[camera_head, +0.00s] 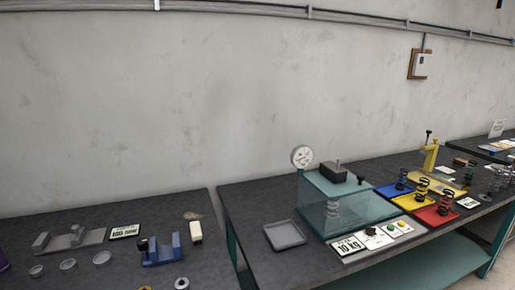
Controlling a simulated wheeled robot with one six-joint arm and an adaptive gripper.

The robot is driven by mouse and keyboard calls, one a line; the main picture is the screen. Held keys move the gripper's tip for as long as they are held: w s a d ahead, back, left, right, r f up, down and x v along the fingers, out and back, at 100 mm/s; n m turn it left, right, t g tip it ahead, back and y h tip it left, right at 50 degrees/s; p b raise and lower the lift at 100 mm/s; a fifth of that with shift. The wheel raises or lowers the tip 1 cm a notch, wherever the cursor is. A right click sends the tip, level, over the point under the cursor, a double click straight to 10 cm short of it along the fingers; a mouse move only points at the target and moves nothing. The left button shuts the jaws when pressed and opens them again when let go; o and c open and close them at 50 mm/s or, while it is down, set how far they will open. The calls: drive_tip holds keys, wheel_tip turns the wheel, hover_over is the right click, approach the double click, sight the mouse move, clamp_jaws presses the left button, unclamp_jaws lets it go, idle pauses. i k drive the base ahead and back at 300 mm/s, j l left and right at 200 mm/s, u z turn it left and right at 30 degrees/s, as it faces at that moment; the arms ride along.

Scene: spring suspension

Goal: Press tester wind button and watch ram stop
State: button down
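The tester appears to be the teal, partly clear box (372,205) on the right-hand table, with a round white dial gauge (302,156) on a post at its back left. A dark block (333,173) sits at its top, and a grey coil spring (333,208) shows dimly behind the clear front. A white control panel (384,238) lies along the front edge, with small buttons, one green (391,227). I cannot tell which button is the wind button. The ram is not clearly visible. My gripper is not in view.
A grey tray (285,234) sits left of the tester. Blue, yellow and red trays (437,216) with springs stand right. A gap separates this table from the left table (90,222), which holds a blue fixture (163,252).

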sight(391, 227)
drive_tip(key=i+l+z, duration=0.15)
drive_tip(key=z, duration=0.2)
drive_tip(key=i+z, duration=0.7)
